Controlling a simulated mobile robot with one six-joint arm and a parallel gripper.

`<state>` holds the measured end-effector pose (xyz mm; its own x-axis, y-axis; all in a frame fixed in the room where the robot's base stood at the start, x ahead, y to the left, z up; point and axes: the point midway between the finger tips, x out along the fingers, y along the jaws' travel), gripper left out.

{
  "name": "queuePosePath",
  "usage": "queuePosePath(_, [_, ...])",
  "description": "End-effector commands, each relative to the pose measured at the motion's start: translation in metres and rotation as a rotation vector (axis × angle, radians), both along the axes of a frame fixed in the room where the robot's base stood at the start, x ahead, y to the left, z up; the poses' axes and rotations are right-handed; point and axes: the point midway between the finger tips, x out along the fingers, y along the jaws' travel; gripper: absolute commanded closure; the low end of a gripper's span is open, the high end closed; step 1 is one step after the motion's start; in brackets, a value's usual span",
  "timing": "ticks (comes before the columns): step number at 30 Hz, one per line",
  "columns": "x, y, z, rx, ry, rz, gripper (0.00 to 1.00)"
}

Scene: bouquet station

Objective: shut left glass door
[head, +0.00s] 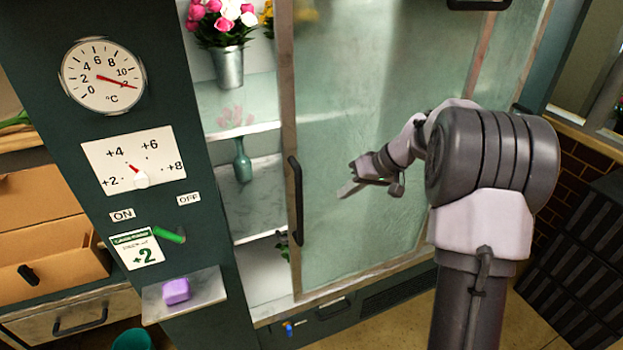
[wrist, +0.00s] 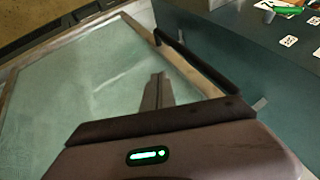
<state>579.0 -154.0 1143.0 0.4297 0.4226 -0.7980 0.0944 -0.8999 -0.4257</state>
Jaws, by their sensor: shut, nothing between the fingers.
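The left glass door (head: 370,120) is a frosted pane in a pale frame with a dark vertical handle (head: 295,200) on its left edge. It stands open, with a gap to the dark cabinet post on its left, where the shelves show. My gripper (head: 345,190) is shut and empty, in front of the pane and a little right of the handle. In the wrist view the shut fingers (wrist: 157,88) point toward the door frame, with the handle (wrist: 195,65) just beyond and to their right. I cannot tell whether they touch the door.
The dark post carries a thermometer (head: 103,75), a dial panel (head: 134,160) and a green lever (head: 169,235). A small ledge (head: 205,290) with a purple block (head: 176,290) juts out below. A flower bucket (head: 228,68) and a green vase (head: 242,160) stand inside. Black crates (head: 580,270) stand right.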

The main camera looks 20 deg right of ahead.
Motion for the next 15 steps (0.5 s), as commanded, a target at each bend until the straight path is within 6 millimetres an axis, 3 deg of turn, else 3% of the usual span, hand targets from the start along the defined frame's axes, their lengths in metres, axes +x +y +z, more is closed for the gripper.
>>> queuePosePath(12, [0.037,0.040,-0.075,0.000,0.004,0.003,1.00])
queuePosePath(15, [0.040,0.056,-0.075,-0.002,0.001,0.004,1.00])
